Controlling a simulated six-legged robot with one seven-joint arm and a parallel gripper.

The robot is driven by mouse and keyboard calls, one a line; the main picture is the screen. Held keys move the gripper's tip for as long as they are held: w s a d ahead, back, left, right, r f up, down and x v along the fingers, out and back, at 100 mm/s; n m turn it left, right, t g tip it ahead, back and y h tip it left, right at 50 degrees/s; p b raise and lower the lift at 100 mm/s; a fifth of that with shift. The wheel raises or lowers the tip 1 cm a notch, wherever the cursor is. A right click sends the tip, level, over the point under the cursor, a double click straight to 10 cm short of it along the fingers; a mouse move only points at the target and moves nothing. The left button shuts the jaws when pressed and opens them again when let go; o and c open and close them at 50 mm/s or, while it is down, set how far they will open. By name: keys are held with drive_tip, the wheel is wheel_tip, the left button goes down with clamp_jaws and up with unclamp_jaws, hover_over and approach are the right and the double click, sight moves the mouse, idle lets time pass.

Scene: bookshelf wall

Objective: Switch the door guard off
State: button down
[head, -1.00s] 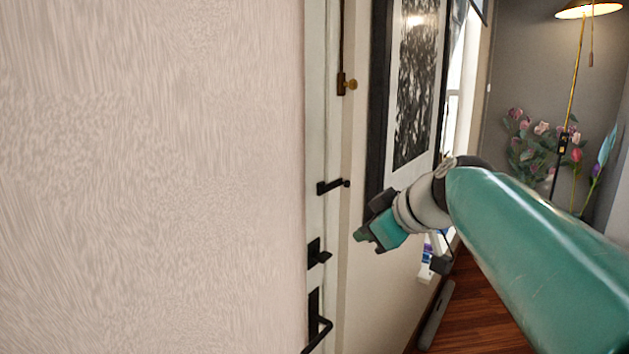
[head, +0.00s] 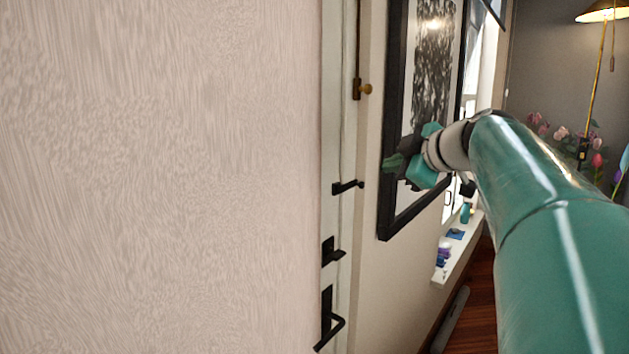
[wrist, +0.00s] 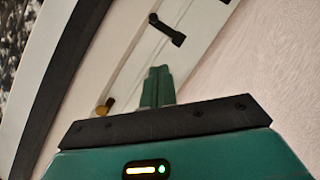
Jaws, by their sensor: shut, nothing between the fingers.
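The door guard (head: 347,186) looks like a short black bar with a ball end, reaching from the pale door edge toward the frame. It also shows at the top of the wrist view (wrist: 166,30). My gripper (head: 392,162) is shut and empty, up and to the right of the guard in the head view, in front of the picture frame. In the wrist view its green fingers (wrist: 157,85) are together, pointing toward the door strip, with the guard beyond their tips. I see no contact between them.
A brass knob on a dark plate (head: 364,88) is above the guard. A black latch (head: 332,252) and a black lever handle (head: 328,320) are below it. A black-framed picture (head: 397,90) hangs just right of the door. A white sill (head: 455,258) holds small items.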

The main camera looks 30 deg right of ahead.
drive_tip(key=shift+s+d, duration=0.15)
drive_tip(key=shift+d, duration=0.05)
approach(355, 183)
drive_tip(key=w+a, duration=0.2)
drive_tip(key=w, duration=0.1)
drive_tip(key=shift+w+d+f, duration=0.25)
drive_tip(key=shift+d, duration=0.2)
drive_tip(key=shift+w+d+f, duration=0.25)
drive_tip(key=shift+d, duration=0.2)
drive_tip(key=shift+w+d+f, duration=0.25)
drive_tip(key=shift+d+f, duration=0.05)
drive_tip(key=shift+f, duration=0.05)
